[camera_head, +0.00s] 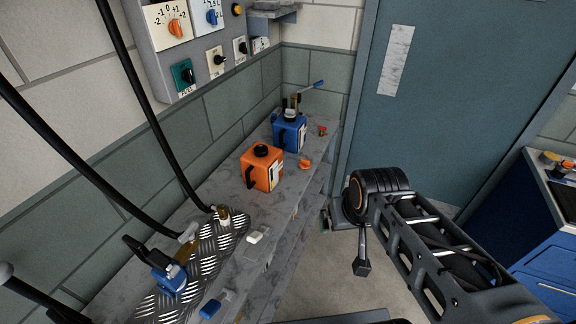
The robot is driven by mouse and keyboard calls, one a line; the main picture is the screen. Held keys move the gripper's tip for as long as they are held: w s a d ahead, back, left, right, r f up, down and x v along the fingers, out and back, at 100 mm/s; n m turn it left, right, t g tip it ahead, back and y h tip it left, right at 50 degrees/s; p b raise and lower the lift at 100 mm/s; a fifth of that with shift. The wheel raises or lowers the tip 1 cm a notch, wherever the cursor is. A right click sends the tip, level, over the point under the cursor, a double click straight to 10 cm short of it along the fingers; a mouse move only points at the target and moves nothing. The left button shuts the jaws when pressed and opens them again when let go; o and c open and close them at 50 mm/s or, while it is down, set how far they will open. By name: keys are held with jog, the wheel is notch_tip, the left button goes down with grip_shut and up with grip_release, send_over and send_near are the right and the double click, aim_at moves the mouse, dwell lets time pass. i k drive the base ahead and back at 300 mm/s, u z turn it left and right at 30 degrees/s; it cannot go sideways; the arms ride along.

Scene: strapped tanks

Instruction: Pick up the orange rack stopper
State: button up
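A small orange piece (305,164), which looks like the orange stopper, lies on the grey bench top (231,262) just right of the orange tank (262,168). Its exact shape is too small to tell. My arm reaches in from the lower right, and its end, with my gripper (362,266), hangs over the floor to the right of the bench. My gripper is apart from the orange piece, lower and to its right. Its fingers are too small and dark to show whether they are open or shut.
A blue tank (289,132) with a blue-handled valve stands behind the orange tank. A small red-orange item (322,130) lies beside it. Black hoses cross the left side. A control panel (197,40) hangs above. A blue valve part (168,278) sits on the tread plate (206,262).

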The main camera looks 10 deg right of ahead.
aim_at(304, 164)
jog(key=z, duration=1.4)
jog(key=i, duration=1.8)
jog(key=u, duration=3.2)
